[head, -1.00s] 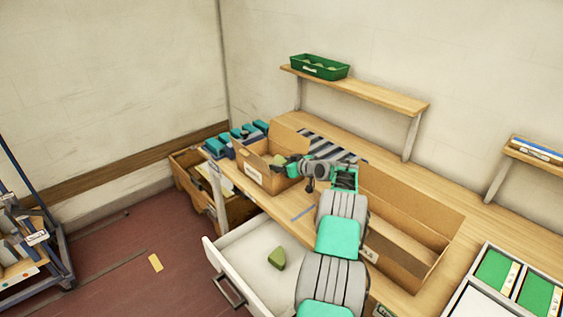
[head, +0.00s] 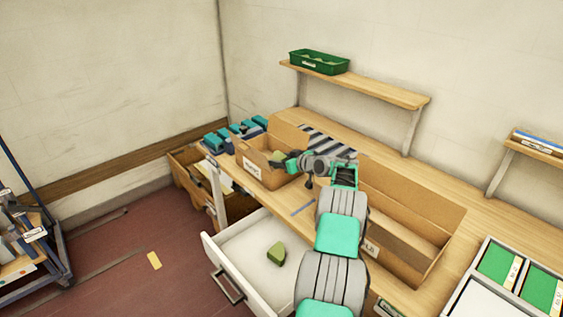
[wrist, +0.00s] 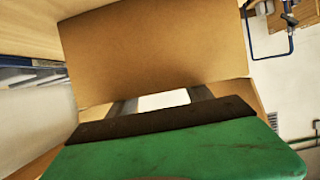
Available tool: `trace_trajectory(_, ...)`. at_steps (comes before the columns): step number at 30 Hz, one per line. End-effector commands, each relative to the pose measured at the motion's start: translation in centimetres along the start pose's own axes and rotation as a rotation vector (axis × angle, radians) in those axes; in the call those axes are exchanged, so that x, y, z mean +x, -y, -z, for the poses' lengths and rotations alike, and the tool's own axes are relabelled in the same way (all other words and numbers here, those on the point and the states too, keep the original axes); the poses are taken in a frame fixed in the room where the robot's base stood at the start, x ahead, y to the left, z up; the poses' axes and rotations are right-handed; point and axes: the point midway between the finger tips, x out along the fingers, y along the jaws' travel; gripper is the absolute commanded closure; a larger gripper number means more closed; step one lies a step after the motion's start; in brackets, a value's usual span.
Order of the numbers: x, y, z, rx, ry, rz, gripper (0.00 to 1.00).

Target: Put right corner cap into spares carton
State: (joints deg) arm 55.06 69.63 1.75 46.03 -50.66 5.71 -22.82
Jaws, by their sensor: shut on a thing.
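The spares carton (head: 251,167), an open cardboard box with a white label whose print is too small to read, stands at the table's left end. My gripper (head: 283,161) is at its right side, over the opening, shut on a small olive-green piece that looks like the corner cap (head: 275,155). The cap is partly hidden by the carton wall and my gripper; I cannot tell if it touches the bottom. In the wrist view a cardboard panel (wrist: 155,50) fills the middle, beyond my gripper (wrist: 160,102); the held piece is not clear there.
A similar olive-green piece (head: 276,253) lies in the open white drawer (head: 240,250). A longer cardboard box (head: 425,205) is right of my arm. Teal-and-blue items (head: 235,133) stand behind the carton's left. A green bin (head: 319,62) is on the shelf.

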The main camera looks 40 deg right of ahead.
Motion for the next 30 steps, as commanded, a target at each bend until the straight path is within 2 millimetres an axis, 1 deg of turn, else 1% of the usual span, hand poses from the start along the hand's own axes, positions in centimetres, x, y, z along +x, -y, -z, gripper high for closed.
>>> trace_trajectory(1,0.1,0.1,-0.4,0.005,0.006,0.002,0.79)
trace_trajectory(2,0.1,0.1,-0.5,0.005,0.006,0.002,0.4)
trace_trajectory(9,0.1,0.1,-0.7,0.007,0.009,0.003,0.2)
trace_trajectory(17,0.1,0.2,-0.7,0.008,0.01,0.004,0.2)
trace_trajectory(20,-0.1,0.2,-0.1,0.008,0.011,0.005,0.2)
trace_trajectory(23,-0.6,0.2,1.2,0.008,0.01,0.005,0.2)
trace_trajectory(24,-1.1,0.0,0.8,0.008,0.009,0.002,0.2)
trace_trajectory(26,-2.4,-0.1,0.6,0.007,0.007,-0.002,0.2)
trace_trajectory(30,-5.8,-0.1,0.6,0.005,0.005,-0.002,0.2)
